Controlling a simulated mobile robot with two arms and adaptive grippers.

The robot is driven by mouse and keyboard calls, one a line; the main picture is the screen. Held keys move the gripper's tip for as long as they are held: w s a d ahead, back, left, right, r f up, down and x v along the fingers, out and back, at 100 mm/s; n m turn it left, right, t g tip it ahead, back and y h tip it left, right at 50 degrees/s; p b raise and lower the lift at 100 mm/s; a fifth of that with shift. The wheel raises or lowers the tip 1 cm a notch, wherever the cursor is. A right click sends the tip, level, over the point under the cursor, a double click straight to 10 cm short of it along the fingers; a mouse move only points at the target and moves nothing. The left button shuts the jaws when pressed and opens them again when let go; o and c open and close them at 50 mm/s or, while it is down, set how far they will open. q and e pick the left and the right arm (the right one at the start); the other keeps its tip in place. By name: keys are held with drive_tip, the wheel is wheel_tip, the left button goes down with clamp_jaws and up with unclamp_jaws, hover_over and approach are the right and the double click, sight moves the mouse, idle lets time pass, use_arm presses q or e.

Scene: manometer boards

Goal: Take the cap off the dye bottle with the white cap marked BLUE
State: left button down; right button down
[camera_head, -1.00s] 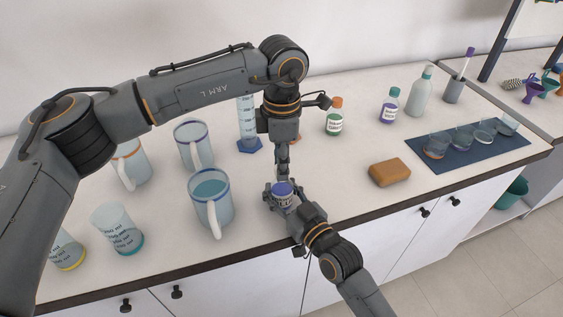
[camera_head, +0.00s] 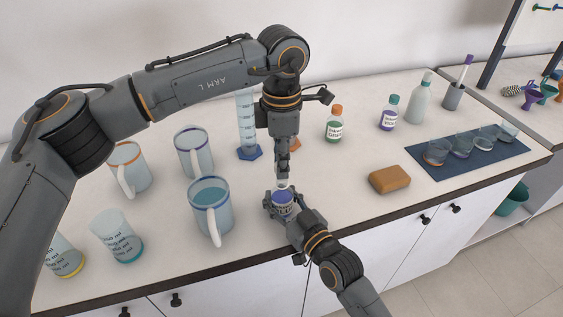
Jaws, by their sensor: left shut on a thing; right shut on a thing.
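The small dye bottle (camera_head: 284,205) with a blue-purple top and a pale label stands near the front edge of the table. My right gripper (camera_head: 282,207) comes from the front and is shut around the bottle's body; the label is partly hidden and cannot be read. My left gripper (camera_head: 283,179) points down directly above the bottle. It is shut on a small white piece, which looks like the white cap (camera_head: 283,185). The cap is mostly hidden by the fingers and shows just above the bottle's top; whether they touch is hard to tell.
A blue-rimmed jug (camera_head: 211,212) stands close on the left, with more jugs and beakers beyond. A graduated cylinder (camera_head: 247,125) stands behind. An orange-capped bottle (camera_head: 334,126), a teal-capped bottle (camera_head: 388,115) and a sponge (camera_head: 389,179) are to the right. Table between them is clear.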

use_arm(q)
drive_tip(key=shift+r, duration=1.5)
use_arm(e)
drive_tip(key=c, duration=0.6)
unclamp_jaws()
